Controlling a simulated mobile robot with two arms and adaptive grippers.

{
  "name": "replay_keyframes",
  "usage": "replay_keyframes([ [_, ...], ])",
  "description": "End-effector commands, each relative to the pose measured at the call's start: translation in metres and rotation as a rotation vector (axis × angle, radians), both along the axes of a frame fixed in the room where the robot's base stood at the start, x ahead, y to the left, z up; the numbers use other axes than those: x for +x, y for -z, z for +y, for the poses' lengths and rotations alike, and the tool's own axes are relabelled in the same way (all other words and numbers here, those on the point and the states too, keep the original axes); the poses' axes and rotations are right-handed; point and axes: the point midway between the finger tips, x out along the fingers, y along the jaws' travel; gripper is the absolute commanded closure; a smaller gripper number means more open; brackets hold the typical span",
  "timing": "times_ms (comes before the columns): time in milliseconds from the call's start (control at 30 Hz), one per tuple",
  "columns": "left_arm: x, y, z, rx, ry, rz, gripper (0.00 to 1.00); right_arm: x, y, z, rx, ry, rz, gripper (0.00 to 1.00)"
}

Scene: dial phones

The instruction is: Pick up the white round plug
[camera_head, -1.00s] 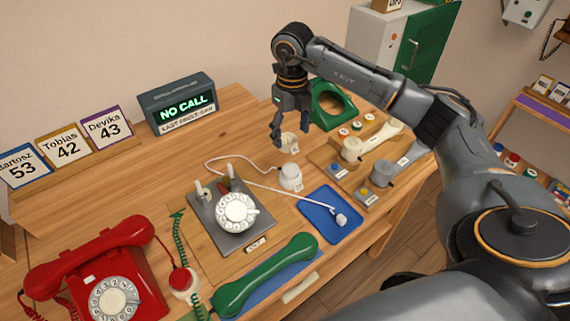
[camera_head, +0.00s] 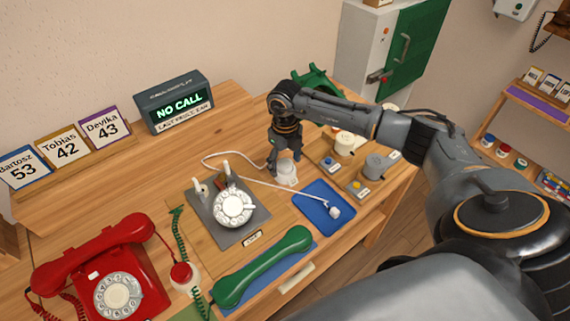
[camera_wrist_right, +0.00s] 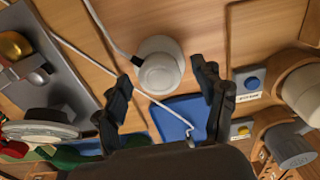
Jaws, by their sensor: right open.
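The white round plug (camera_head: 286,175) stands on the wooden table, with a white cord at its side. It also shows in the right wrist view (camera_wrist_right: 160,65), seen from above, a little beyond and between the fingertips. My right gripper (camera_head: 285,162) is open and pointing down just over the plug; its fingers hide part of the plug's top in the head view. In the wrist view the open fingers (camera_wrist_right: 163,82) lie to either side, with no clear contact. A smaller white cord end (camera_head: 334,211) lies on the blue tray (camera_head: 315,222). My left gripper is not in view.
A grey plate with a white dial (camera_head: 235,207) is left of the plug. A green handset (camera_head: 262,266) and red phone (camera_head: 105,270) are nearer. Wooden holders with a cream (camera_head: 344,144) and a grey knob (camera_head: 377,166) stand to the right. The cord crosses the table.

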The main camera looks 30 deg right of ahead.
Motion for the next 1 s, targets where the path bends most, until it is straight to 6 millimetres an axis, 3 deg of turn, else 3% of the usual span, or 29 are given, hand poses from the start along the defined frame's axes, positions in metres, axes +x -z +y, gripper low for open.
replay_keyframes([
  [133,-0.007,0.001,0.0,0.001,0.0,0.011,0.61,0.0,0.0,0.0,0.0,0.0,0.0,0.3],
  [400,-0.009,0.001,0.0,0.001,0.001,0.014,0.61,0.0,0.0,0.0,0.0,0.0,0.0,0.85],
  [767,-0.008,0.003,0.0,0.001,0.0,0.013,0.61,0.001,-0.003,0.0,0.0,0.001,-0.002,0.85],
  [1000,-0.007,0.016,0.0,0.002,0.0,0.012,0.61,0.001,-0.028,0.0,0.0,0.0,-0.006,0.85],
])
